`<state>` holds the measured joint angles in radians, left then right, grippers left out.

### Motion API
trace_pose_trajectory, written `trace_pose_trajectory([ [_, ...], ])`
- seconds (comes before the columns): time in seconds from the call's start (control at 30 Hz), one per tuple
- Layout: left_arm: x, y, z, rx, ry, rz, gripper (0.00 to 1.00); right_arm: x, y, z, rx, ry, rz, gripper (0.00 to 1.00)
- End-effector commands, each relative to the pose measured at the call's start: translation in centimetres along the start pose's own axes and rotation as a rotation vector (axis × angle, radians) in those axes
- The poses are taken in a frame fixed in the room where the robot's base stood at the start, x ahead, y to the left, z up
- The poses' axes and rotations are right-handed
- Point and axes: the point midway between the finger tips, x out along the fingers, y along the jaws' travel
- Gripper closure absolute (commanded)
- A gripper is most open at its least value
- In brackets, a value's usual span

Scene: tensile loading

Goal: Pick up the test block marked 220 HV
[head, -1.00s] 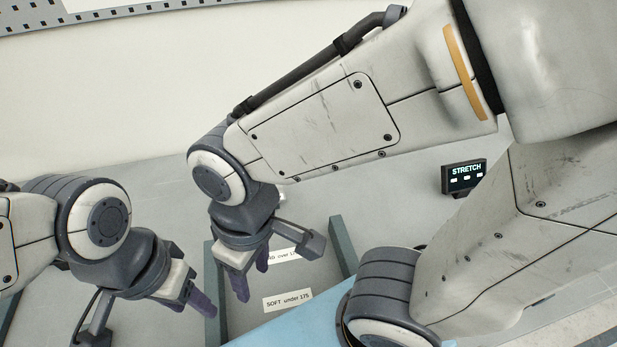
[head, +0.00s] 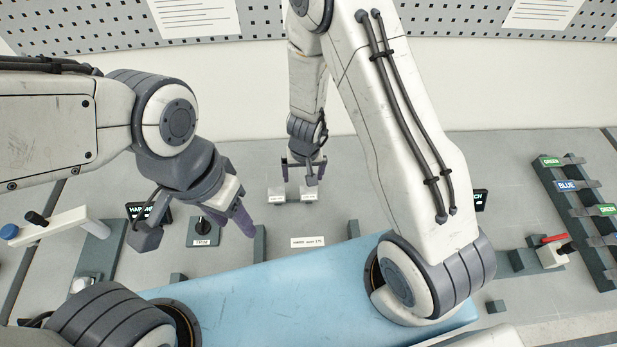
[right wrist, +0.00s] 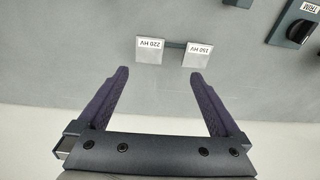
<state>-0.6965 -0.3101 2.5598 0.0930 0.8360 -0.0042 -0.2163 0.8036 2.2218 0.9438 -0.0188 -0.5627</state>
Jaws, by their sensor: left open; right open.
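The test block marked 220 HV (right wrist: 149,51) is a small pale block. In the right wrist view its label appears upside down, and it lies ahead of and between my right fingertips (right wrist: 161,73). A similar block marked 150 HV (right wrist: 196,56) sits beside it, ahead of the right-hand fingertip. In the head view the 220 HV block (head: 309,194) is the right one of the pair, the other block (head: 277,196) the left. My right gripper (head: 299,180) is open and empty just behind them. My left gripper (head: 239,222) is open and empty, to the left and nearer.
A TRIM knob box (head: 203,230) and a dark display (head: 149,212) stand left of the blocks. A "HARD" label (head: 308,242) lies in front. A rack with GREEN and BLUE labels (head: 566,186) stands at the right. A pegboard (head: 330,18) is behind.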

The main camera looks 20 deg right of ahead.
Motion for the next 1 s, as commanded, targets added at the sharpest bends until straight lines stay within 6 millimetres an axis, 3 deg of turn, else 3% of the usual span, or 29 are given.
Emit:
trace_pose_trajectory([
  [0.03, -0.9, 0.1, 0.0, 0.0, -0.001, 0.0, 0.5, -0.1, 0.8, 0.0, 0.016, -0.005, 0.019, 0.0],
  [0.17, -0.5, 0.0, 0.0, 0.0, -0.001, 0.0, 0.5, 1.1, 1.6, -0.1, 0.034, -0.003, 0.039, 0.0],
  [0.5, 3.4, -0.2, 0.2, 0.004, -0.001, 0.0, 0.5, 5.7, 1.8, 0.0, 0.033, -0.003, 0.038, 0.0],
  [0.77, 4.5, -0.3, 0.3, 0.005, 0.0, 0.0, 0.5, 7.1, 1.8, -0.1, 0.033, -0.002, 0.038, 0.0],
  [1.0, 7.4, -0.5, 0.4, 0.001, -0.001, 0.0, 0.5, 10.6, 2.1, -0.1, 0.032, -0.003, 0.038, 0.0],
])
